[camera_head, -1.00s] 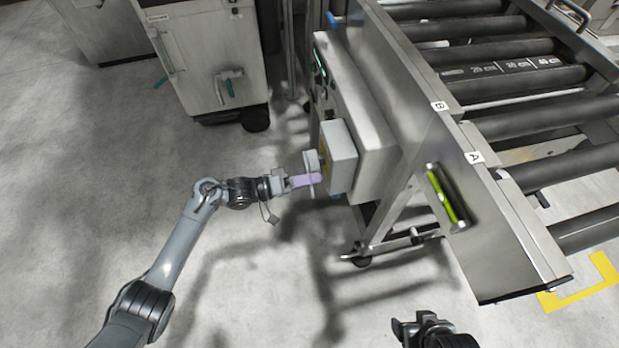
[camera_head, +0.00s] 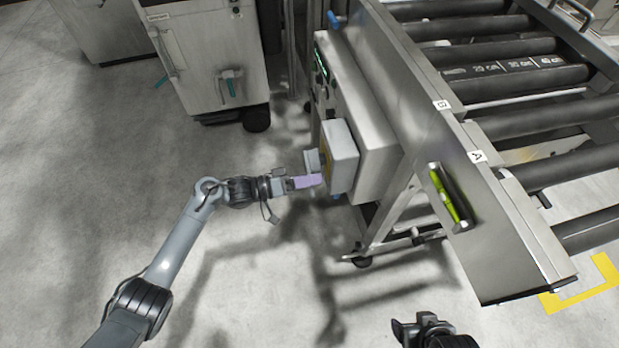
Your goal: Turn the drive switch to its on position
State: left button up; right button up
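The drive switch is on a light grey box (camera_head: 341,155) with a yellow face, fixed to the side of the steel cabinet. Its grey handle (camera_head: 312,160) sticks out to the left of the box. My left gripper (camera_head: 309,181) has its pale purple fingers at the handle, just below the part that shows. The fingers hide part of the handle and the switch face, and I cannot tell whether they are closed on it. My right gripper (camera_head: 402,328) is at the bottom edge, well away from the switch, and its opening is unclear.
The steel cabinet (camera_head: 372,135) stands beside a roller conveyor (camera_head: 520,120) on the right. A green-yellow handle (camera_head: 448,195) is set in the conveyor's side. A white cabinet (camera_head: 210,55) stands at the back left. The floor around my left arm is clear.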

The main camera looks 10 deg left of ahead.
pick_arm(q)
jog(key=p+v, duration=0.3)
jog(key=v, duration=0.7)
jog(key=shift+a, duration=0.35)
jog(key=shift+s, duration=0.1)
